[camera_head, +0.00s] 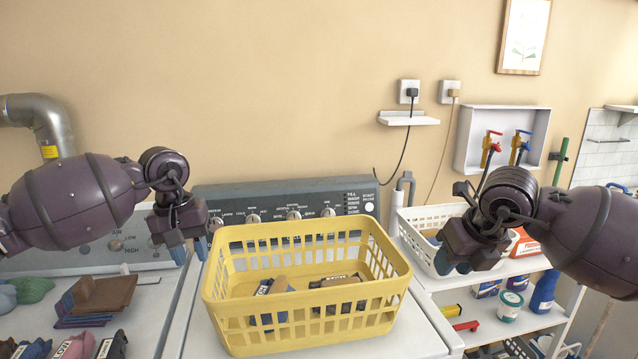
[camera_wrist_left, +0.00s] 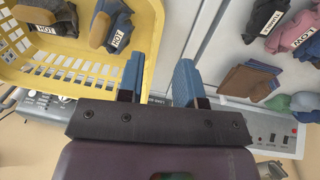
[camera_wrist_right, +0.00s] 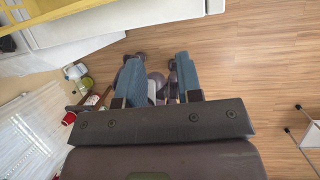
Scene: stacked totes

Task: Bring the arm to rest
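My left gripper (camera_head: 187,250) hangs fingers down just left of the yellow basket (camera_head: 225,318), above the gap between the two machines. In the left wrist view its blue fingers (camera_wrist_left: 160,80) stand apart with nothing between them. My right gripper (camera_head: 453,265) hangs in front of the white basket (camera_head: 412,238) on the right. In the right wrist view its fingers (camera_wrist_right: 159,78) are apart and empty, with wooden floor beyond. The yellow basket holds a few dark folded bundles (camera_head: 272,286); labels reading HOT show in the left wrist view.
More labelled bundles (camera_head: 75,347) and a brown folded stack (camera_head: 98,297) lie on the left machine. A white shelf unit (camera_head: 490,325) with a green-labelled tub (camera_head: 510,305) and a blue bottle (camera_head: 543,291) stands at right. The wall above the yellow basket is clear.

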